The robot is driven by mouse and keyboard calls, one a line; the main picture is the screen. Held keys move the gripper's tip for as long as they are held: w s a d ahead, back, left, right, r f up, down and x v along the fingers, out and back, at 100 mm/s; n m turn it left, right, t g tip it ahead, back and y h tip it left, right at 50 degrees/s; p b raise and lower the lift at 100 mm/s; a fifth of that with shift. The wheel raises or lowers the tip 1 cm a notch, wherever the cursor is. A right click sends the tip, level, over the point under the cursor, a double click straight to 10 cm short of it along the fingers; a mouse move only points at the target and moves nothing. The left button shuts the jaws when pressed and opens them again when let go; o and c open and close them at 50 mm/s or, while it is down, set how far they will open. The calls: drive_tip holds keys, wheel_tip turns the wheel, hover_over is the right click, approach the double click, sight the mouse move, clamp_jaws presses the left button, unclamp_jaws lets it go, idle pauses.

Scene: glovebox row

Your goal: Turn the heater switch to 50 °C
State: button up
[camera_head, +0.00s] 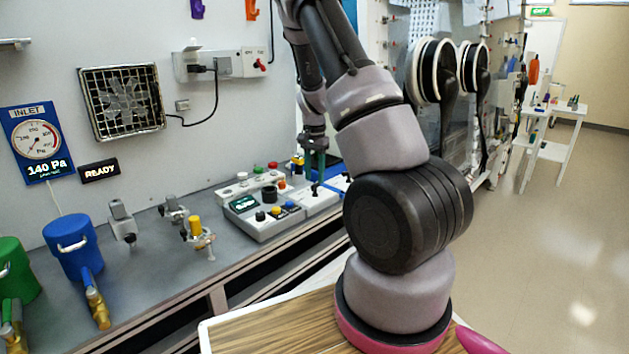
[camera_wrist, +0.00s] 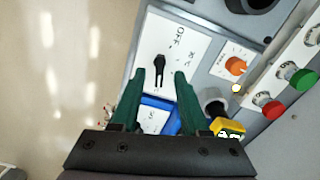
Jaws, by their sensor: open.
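A black switch handle (camera_wrist: 160,66) sits on a white panel (camera_wrist: 150,42) in the wrist view. A label reading OFF is printed above and right of it, and a smaller label to its right is too blurred to read. My gripper (camera_wrist: 159,76) is open, its two green fingers on either side of the handle in the picture. I cannot tell whether they touch it. In the head view my gripper (camera_head: 315,165) points down above the white switch box (camera_head: 318,203); the handle there is mostly hidden by the fingers.
An orange knob (camera_wrist: 236,65) and red and green buttons lie right of the panel in the wrist view. A yellow part (camera_wrist: 228,127) is close to the right finger. In the head view a grey control box (camera_head: 262,222) stands left of the switch box. Valves line the bench further left.

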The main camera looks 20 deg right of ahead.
sight(314, 184)
wheel_tip(314, 184, up, 8)
drive_tip(key=shift+r, duration=0.15)
idle(0.6)
drive_tip(key=s+a+r+n+t+y, duration=0.1)
drive_tip(key=s+a+r+t, duration=0.1)
drive_tip(key=s+a+r, duration=0.45)
drive_tip(key=s+a+r+n+t+y, duration=0.15)
drive_tip(key=s+r, duration=0.25)
drive_tip(key=r, duration=0.5)
drive_tip(key=s+a+r+n+t, duration=0.2)
drive_tip(key=s+a+r, duration=0.1)
drive_tip(key=s, duration=0.5)
drive_tip(key=s+a+r+n+t, duration=0.1)
drive_tip(key=s+a+r, duration=0.3)
drive_tip(key=s, duration=0.4)
drive_tip(key=shift+n+t, duration=0.35)
drive_tip(key=shift+n, duration=0.4)
